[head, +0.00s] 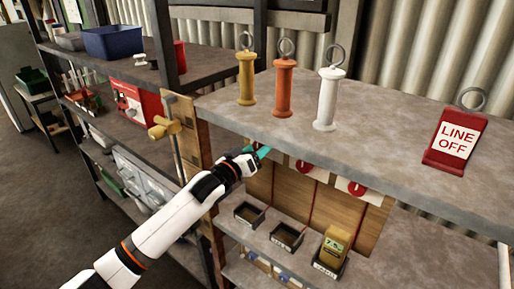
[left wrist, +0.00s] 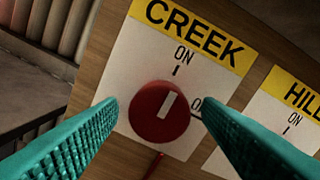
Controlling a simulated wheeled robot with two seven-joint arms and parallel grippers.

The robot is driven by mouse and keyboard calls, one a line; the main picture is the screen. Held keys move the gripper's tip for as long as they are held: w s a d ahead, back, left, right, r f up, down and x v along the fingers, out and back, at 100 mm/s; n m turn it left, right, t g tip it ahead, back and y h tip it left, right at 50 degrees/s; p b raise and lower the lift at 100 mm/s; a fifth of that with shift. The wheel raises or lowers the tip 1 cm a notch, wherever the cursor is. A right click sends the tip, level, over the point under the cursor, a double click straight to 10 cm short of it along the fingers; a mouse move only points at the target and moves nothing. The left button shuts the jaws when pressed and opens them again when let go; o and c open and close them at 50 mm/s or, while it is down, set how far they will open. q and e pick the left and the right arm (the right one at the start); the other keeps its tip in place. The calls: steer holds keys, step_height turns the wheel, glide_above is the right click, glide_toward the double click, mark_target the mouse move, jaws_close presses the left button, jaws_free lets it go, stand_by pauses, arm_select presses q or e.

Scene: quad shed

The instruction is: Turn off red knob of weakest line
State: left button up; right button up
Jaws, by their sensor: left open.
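A red knob under the yellow CREEK label (left wrist: 193,30) fills the middle of the left wrist view. This CREEK knob (left wrist: 160,122) has a white bar lined up with the ON mark. The OFF mark to its right is mostly hidden by a finger. My left gripper (head: 263,153) is open at the board, its teal fingers on either side of the knob; contact is unclear. The HILL panel (left wrist: 290,105) is to the right, its knob out of view. Two other red knobs, a middle one (head: 304,165) and a right one (head: 357,188), show in the head view.
A shelf (head: 400,130) overhangs the knobs, bearing yellow (head: 246,78), orange (head: 284,82) and white (head: 326,100) ringed cylinders and a red LINE OFF sign (head: 455,141). Below are small trays; the right one holds a yellow gauge (head: 335,243), its reading too small to trust.

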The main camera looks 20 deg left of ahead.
arm_select(q)
steer(key=shift+w+d, duration=0.15)
steer(key=shift+w, duration=0.1)
steer(key=c, duration=1)
